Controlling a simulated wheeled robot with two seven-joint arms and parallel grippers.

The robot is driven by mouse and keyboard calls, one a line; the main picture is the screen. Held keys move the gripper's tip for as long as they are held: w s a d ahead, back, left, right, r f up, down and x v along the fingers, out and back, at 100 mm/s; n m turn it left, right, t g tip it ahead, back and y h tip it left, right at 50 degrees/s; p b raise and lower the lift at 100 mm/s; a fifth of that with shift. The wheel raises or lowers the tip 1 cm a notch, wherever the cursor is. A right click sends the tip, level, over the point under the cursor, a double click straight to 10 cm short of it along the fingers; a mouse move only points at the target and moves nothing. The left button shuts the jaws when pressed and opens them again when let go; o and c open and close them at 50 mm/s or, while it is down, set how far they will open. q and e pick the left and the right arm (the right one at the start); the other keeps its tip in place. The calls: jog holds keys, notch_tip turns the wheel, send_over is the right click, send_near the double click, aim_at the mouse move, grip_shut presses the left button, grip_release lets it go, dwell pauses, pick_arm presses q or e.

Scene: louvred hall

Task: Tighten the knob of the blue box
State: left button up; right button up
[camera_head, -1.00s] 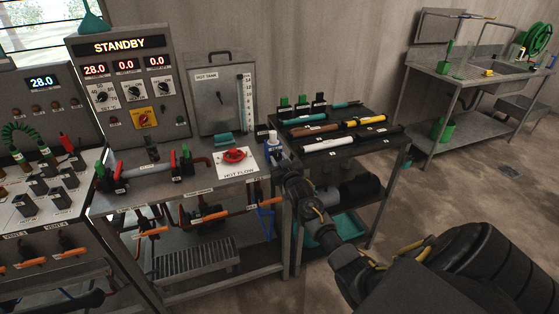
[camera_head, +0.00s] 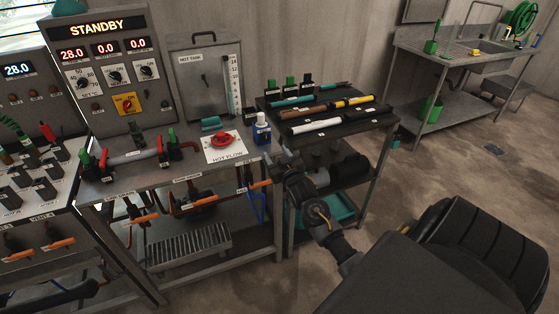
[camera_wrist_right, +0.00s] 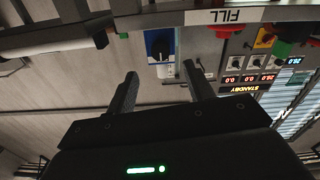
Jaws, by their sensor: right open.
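The blue box (camera_head: 261,133) stands at the right end of the metal bench, beside the white HOT FLOW card. It has a white top in the head view, where its knob cannot be made out. In the upside-down right wrist view the blue box (camera_wrist_right: 153,46) shows a black knob (camera_wrist_right: 160,48) on its face. My right gripper (camera_head: 284,156) is just right of and in front of the box in the head view. In the wrist view my right gripper (camera_wrist_right: 160,74) is open and empty, its fingers apart on either side of the box's line. My left gripper is out of view.
A red handwheel (camera_head: 222,139) lies on the HOT FLOW card (camera_head: 225,155). The STANDBY panel (camera_head: 100,70) and hot tank (camera_head: 198,85) stand behind. A dark cart (camera_head: 345,145) with several tube-like items stands close to the right. Orange-handled valves (camera_head: 200,201) hang below the bench.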

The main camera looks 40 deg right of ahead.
jog(key=shift+v, duration=1.3)
jog(key=shift+f, duration=0.1)
